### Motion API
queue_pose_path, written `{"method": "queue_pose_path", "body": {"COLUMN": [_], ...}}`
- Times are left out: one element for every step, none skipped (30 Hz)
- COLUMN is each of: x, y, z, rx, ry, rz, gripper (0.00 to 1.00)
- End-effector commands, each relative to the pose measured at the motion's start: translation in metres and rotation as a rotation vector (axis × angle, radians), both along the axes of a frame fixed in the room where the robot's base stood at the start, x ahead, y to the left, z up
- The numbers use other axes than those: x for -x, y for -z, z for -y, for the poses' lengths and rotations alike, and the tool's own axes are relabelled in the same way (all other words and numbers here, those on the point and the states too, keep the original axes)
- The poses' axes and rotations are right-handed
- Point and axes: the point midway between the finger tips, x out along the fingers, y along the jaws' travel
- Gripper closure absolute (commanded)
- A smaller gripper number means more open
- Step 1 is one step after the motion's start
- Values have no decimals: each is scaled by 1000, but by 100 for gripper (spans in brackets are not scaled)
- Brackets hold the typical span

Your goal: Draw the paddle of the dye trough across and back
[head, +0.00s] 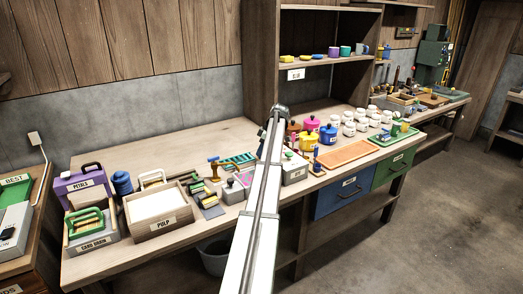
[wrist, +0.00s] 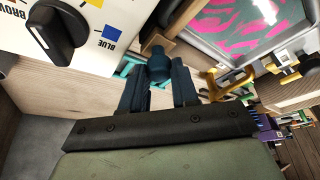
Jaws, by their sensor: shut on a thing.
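The dye trough (wrist: 285,52) is at the upper right of the wrist view, with pink and green swirls inside a pale rim. A dark blue round knob (wrist: 158,66), which looks like the paddle's handle, stands beside the trough's near corner. My gripper (wrist: 158,88) has its two dark fingers on either side of this knob and is shut on it. Part of the paddle is hidden by the knob and fingers. In the head view, the trough shows partly as a pink patch (head: 243,179) left of my arm; my gripper is hidden there.
A white box with a black dial (wrist: 58,40) and colour words is close on the left in the wrist view. A yellow handle (wrist: 230,84) is close on the right. In the head view, a pulp box (head: 160,228) and colourful pots (head: 328,133) flank my arm.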

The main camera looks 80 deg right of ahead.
Motion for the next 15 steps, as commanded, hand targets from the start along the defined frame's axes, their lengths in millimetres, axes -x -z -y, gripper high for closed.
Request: {"method": "queue_pose_path", "body": {"x": [0, 0, 0, 0, 0, 0, 0, 0, 0, 0, 0, -1, -1, -3, -6], "y": [0, 0, 0, 0, 0, 0, 0, 0, 0, 0, 0, 0, 0, 0, 0], "z": [0, 0, 0, 0, 0, 0, 0, 0, 0, 0, 0, -1, -2, -4, -7], "rx": [0, 0, 0, 0, 0, 0, 0, 0, 0, 0, 0, 0, 0, 0, -1], "ry": [0, 0, 0, 0, 0, 0, 0, 0, 0, 0, 0, 0, 0, -1, -1], "rz": [0, 0, 0, 0, 0, 0, 0, 0, 0, 0, 0, 0, 0, 0, 0], "gripper": [98, 100, 100, 100, 100, 100, 100, 100, 100, 100, 100, 100, 100, 100, 100]}}
